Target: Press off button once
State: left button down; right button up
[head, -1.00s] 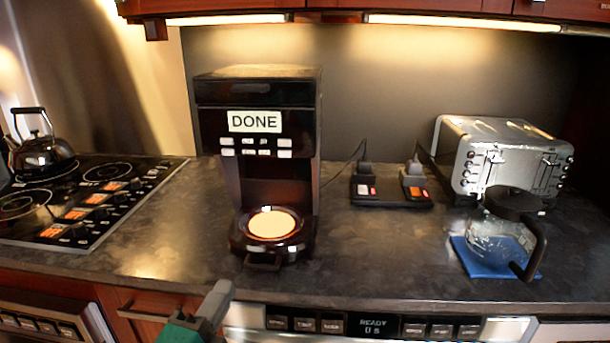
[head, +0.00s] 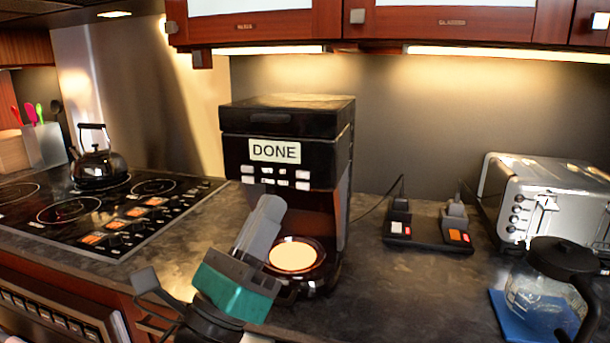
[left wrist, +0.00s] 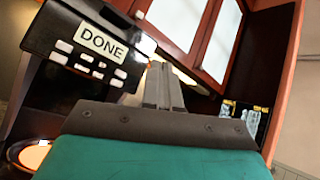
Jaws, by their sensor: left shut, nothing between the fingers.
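The black coffee maker (head: 285,118) stands on the counter with a label reading DONE (head: 275,151). Two rows of small pale buttons (head: 275,178) sit below the label; which one is the off button cannot be read. An orange-lit round plate (head: 293,255) is at its base. My left gripper (head: 268,205) is shut and empty, tilted up in front of the machine, with its tips just below the buttons in the head view. In the left wrist view the gripper (left wrist: 163,70) points up, right of the button panel (left wrist: 90,65). My right gripper is not in view.
A stove (head: 100,212) with a kettle (head: 98,160) is at left. Two devices on a black base (head: 428,235) and a toaster (head: 545,195) stand to the right. A glass carafe (head: 545,295) sits on a blue mat (head: 498,305). Cabinets hang above.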

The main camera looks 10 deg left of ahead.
pick_arm(q)
jog(key=shift+w, duration=0.1)
jog(key=w, duration=0.8)
jog(key=shift+w+d+b, duration=0.2)
jog(key=shift+w+b, duration=0.15)
dwell(1.8)
jog(key=shift+w, duration=0.45)
jog(key=shift+w, duration=0.3)
dwell(0.5)
jog(key=shift+s, duration=0.8)
jog(key=shift+s+a, duration=0.1)
jog(key=shift+s, duration=2.4)
